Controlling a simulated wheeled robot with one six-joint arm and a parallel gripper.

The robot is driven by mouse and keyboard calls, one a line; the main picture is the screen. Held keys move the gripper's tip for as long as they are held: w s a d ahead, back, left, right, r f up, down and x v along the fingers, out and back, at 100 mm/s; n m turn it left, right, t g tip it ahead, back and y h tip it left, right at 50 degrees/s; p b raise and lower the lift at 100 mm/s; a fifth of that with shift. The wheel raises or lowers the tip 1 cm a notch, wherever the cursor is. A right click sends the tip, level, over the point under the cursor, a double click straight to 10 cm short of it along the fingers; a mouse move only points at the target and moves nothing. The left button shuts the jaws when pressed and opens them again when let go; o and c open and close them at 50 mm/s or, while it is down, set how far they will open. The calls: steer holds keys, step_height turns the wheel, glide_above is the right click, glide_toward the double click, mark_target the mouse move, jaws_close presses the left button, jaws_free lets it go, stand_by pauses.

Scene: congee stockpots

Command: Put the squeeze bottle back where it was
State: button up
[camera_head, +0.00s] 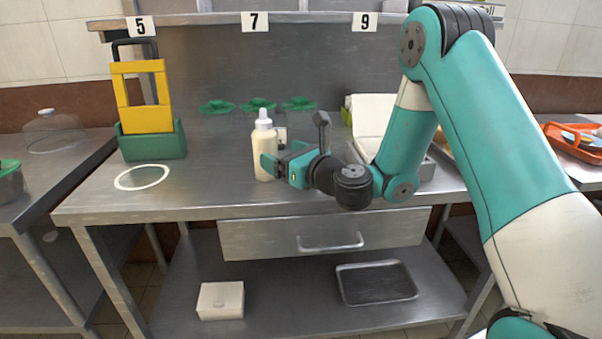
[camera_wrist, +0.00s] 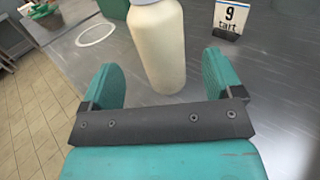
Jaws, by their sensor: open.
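The cream squeeze bottle (camera_head: 264,154) with a pale cap stands upright on the steel table (camera_head: 220,195), left of my gripper (camera_head: 275,164). In the wrist view the bottle (camera_wrist: 158,50) shows between and just beyond the fingertips of my gripper (camera_wrist: 160,75), its top cut off by the frame. The fingers are open, one to each side, with a visible gap to the bottle on the right. A white ring (camera_head: 142,177) lies flat on the table to the left, with nothing on it; it also shows in the wrist view (camera_wrist: 96,35).
A green and yellow caddy (camera_head: 152,142) stands at the table's left back. A white open box (camera_head: 372,115) is behind my arm. The table between bottle and ring is clear.

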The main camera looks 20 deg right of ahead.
steer(key=b+v, duration=0.4)
steer(key=v, duration=0.1)
steer(key=shift+s+d+f, duration=0.1)
steer(key=shift+f, duration=0.15)
steer(key=shift+s+d+r+b, duration=0.15)
steer(key=shift+s+r+b, duration=0.05)
steer(key=shift+s+b, duration=0.35)
steer(key=s+a+n+g+y, duration=0.5)
steer(key=s+a+n+g, duration=0.85)
steer(key=n, duration=1.05)
steer(key=s+d+f+n+g+h, duration=0.1)
steer(key=s+d+n+h, duration=0.1)
steer(key=s+n+h, duration=0.2)
steer(key=s+d+f+n+g+h, duration=0.1)
steer(key=s+d+n+g+h, duration=0.1)
steer(key=s+n, duration=0.8)
steer(key=shift+f+n+h, duration=0.25)
steer(key=shift+n+h, duration=0.15)
steer(key=shift+h, duration=0.5)
steer(key=shift+s, duration=0.15)
